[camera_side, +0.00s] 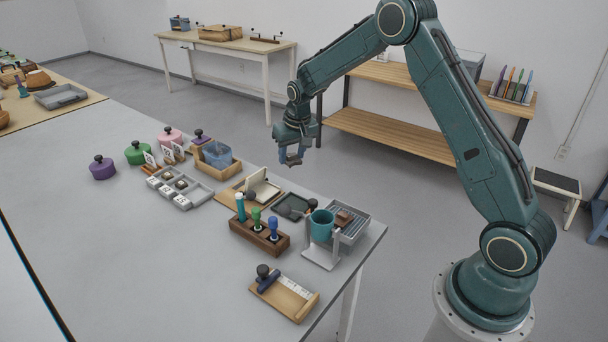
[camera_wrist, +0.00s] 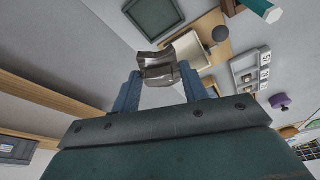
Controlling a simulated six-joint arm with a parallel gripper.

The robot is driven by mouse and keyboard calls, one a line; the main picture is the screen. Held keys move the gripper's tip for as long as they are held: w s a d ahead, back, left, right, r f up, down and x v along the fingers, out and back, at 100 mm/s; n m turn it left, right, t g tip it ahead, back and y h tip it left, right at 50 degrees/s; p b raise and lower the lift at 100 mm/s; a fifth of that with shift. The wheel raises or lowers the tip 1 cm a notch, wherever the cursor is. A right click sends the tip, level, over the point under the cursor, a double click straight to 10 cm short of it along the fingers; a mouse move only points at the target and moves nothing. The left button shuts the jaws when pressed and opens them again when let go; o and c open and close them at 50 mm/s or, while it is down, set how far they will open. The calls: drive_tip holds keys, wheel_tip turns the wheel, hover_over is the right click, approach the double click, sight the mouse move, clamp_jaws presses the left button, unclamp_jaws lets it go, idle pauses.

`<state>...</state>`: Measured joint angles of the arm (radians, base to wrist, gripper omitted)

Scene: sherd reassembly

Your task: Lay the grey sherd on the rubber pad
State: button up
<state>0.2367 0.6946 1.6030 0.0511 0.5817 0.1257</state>
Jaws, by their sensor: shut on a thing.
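My gripper (camera_side: 291,152) is shut on the grey sherd (camera_wrist: 158,66), a curved dark grey piece held between the blue fingers in the wrist view. In the side view the grey sherd (camera_side: 291,160) shows small under the fingers, in the air beyond the table's far edge. The rubber pad (camera_side: 291,207), a dark square with a rim, lies near that edge, below the gripper in the side view. It also shows at the top of the wrist view (camera_wrist: 153,14), apart from the sherd. Nothing is seen lying on it.
A wooden board with an open cream box (camera_side: 262,188) stands left of the pad. A rack of coloured-handled tools (camera_side: 260,236) is in front, and a stand with a teal cup (camera_side: 322,225) is to the right. A blue bin (camera_side: 216,155) stands farther left.

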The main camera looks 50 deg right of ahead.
sight(292, 205)
wheel_tip(292, 205, down, 16)
idle(0.9)
drive_tip(key=shift+f, duration=0.15)
drive_tip(key=o, duration=0.7)
drive_tip(key=shift+c, duration=0.2)
drive_tip(key=shift+o, duration=0.2)
drive_tip(key=v, duration=1.2)
